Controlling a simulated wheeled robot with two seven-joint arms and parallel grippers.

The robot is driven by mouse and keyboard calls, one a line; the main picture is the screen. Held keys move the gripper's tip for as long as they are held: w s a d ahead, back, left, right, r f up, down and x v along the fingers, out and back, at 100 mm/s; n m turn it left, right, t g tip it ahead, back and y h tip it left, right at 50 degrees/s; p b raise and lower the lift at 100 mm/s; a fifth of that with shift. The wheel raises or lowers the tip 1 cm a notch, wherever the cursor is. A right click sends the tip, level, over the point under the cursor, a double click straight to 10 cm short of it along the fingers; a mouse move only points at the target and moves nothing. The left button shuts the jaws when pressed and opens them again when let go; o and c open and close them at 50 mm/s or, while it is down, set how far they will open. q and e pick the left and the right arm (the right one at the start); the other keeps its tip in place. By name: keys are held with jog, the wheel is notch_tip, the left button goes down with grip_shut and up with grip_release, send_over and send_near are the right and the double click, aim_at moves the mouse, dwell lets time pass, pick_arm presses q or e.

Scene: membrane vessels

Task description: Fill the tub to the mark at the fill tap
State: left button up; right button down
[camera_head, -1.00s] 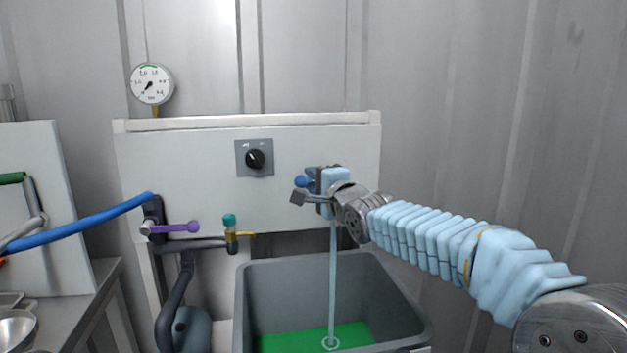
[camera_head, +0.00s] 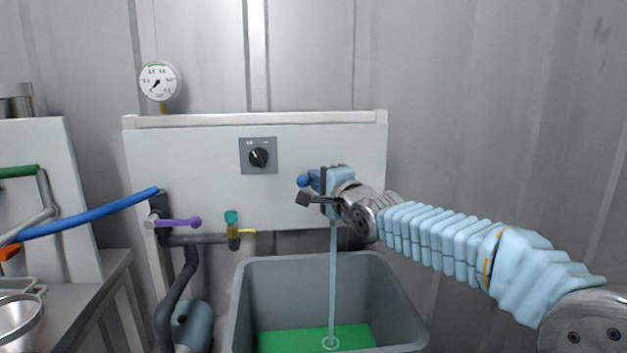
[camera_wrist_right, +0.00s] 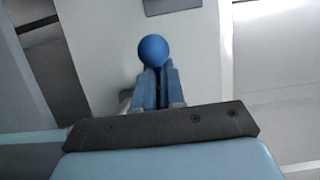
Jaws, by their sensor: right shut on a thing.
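The grey tub (camera_head: 400,290) stands on the floor below the white panel. A stream of water (camera_head: 333,280) falls from the fill tap into it and makes a ring at the bottom, where green (camera_head: 275,341) shows. I cannot make out a mark on the tub. My right gripper (camera_head: 318,188) is at the tap above the tub, shut on the tap's blue handle. The handle's round blue knob (camera_wrist_right: 153,49) shows beyond the fingers in the right wrist view, and also in the head view (camera_head: 303,181). The tap's body is mostly hidden by my gripper. My left gripper is out of view.
The white panel (camera_head: 200,150) carries a black rotary switch (camera_head: 258,157). A gauge (camera_head: 159,82) hangs above it on the wall. At left are a blue hose (camera_head: 90,215), a purple-handled valve (camera_head: 180,222), a teal-knobbed valve (camera_head: 232,218) and a bench (camera_head: 85,290) with a metal bowl (camera_head: 18,318).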

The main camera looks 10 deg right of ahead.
jog(key=c, duration=1.2)
grip_release()
jog(key=shift+s, duration=0.1)
jog(key=shift+v, duration=6.8)
jog(key=shift+f, duration=0.1)
